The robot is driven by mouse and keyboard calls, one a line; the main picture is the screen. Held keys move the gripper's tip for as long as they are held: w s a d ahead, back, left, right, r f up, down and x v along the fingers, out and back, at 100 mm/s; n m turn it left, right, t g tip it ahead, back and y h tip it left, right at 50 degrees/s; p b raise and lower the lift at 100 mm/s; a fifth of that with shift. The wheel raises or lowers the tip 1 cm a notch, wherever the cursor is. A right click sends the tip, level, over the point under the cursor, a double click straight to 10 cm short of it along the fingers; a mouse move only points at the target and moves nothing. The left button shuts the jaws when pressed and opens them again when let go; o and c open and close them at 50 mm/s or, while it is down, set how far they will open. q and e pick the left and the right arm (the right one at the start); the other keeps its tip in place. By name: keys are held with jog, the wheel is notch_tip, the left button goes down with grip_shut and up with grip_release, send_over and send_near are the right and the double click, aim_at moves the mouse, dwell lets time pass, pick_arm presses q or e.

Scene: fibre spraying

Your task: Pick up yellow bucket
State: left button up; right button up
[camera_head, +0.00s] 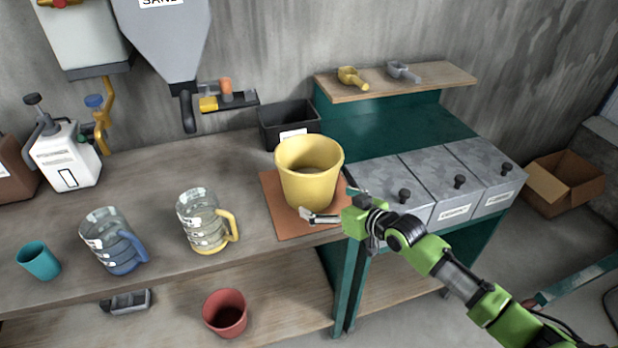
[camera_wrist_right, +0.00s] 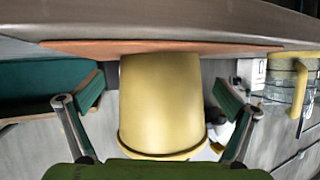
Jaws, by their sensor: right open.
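The yellow bucket (camera_head: 310,180) stands upright on an orange-brown square mat (camera_head: 283,220) near the bench's right end. My right gripper (camera_head: 328,205) is at the bucket's front right side, low near its base. In the right wrist view, which looks upside down, the bucket (camera_wrist_right: 162,100) fills the middle between the two spread fingers of my right gripper (camera_wrist_right: 160,100). Gaps show between the bucket and both fingers, so the gripper is open and holds nothing. How deep the fingers reach around the bucket is hard to tell. My left gripper is out of view.
Left of the bucket stand a clear jug with yellow handle (camera_head: 203,222), a blue-handled jug (camera_head: 112,240) and a teal cup (camera_head: 38,260). A black bin (camera_head: 288,125) stands behind it. Grey lidded boxes (camera_head: 445,180) are close on the right. A red bucket (camera_head: 225,312) is below.

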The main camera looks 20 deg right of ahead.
jog(key=x, duration=0.2)
jog(key=p+x, duration=0.1)
jog(key=x, duration=0.1)
jog(key=shift+a+r, duration=0.1)
jog(key=shift+r, duration=0.2)
jog(key=shift+w+a+f, duration=0.2)
jog(key=shift+w+f, duration=0.05)
jog(key=shift+w, duration=0.35)
jog(key=c, duration=1.7)
jog(key=shift+w+r, duration=0.1)
jog(key=shift+r, duration=0.15)
